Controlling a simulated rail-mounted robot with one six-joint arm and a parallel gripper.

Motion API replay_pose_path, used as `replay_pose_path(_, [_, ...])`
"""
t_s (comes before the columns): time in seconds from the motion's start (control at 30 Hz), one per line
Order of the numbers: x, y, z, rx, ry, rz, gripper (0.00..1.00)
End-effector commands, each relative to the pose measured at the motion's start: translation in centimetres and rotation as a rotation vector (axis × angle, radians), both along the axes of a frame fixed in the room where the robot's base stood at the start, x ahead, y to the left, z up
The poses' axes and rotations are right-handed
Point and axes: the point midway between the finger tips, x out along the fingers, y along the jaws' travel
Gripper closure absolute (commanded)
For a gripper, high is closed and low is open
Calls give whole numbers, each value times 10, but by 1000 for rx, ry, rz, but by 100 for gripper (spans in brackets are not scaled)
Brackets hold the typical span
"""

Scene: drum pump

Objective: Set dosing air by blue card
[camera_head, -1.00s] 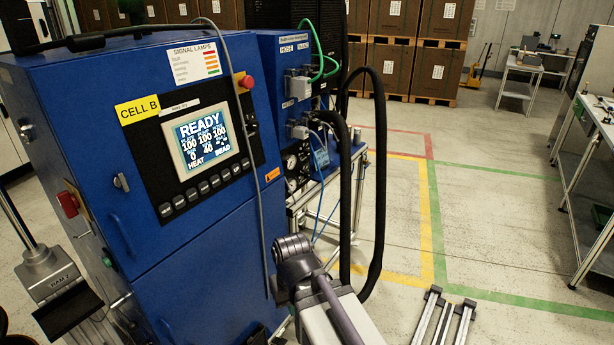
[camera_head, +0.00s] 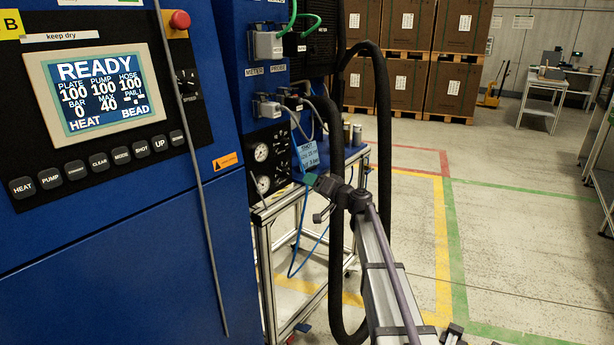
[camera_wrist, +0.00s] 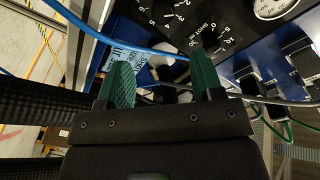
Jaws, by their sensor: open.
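The light blue card (camera_head: 309,155) hangs beside the dosing panel (camera_head: 267,163). Its top word reads SHOT; the smaller print is hard to read. In the wrist view the card (camera_wrist: 116,54) is partly behind the left finger. The panel has two round gauges, an upper one (camera_head: 261,152) and a lower one (camera_head: 263,185). The wrist view shows a black knob with a numbered scale (camera_wrist: 206,36), marked SHOT, and another scaled knob (camera_wrist: 166,12). My gripper (camera_head: 318,183) is open in front of the panel, its green fingers (camera_wrist: 163,75) apart. A pale shape shows between them, unclear.
The blue cabinet's screen (camera_head: 100,88) reads READY, BAR 0, MAX 40. Thick black hoses (camera_head: 384,150) loop down close to my arm. A blue air line (camera_head: 299,240) hangs below the panel. Open floor lies to the right.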

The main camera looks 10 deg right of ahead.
Motion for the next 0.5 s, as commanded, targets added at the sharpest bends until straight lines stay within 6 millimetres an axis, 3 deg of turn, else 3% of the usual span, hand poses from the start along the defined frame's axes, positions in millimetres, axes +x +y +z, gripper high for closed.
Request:
replay_pose_path(0.17, [7, 5, 0, -3, -1, 4, 39])
replay_pose_path(0.5, [69, 48, -1, -3, 1, 7, 39])
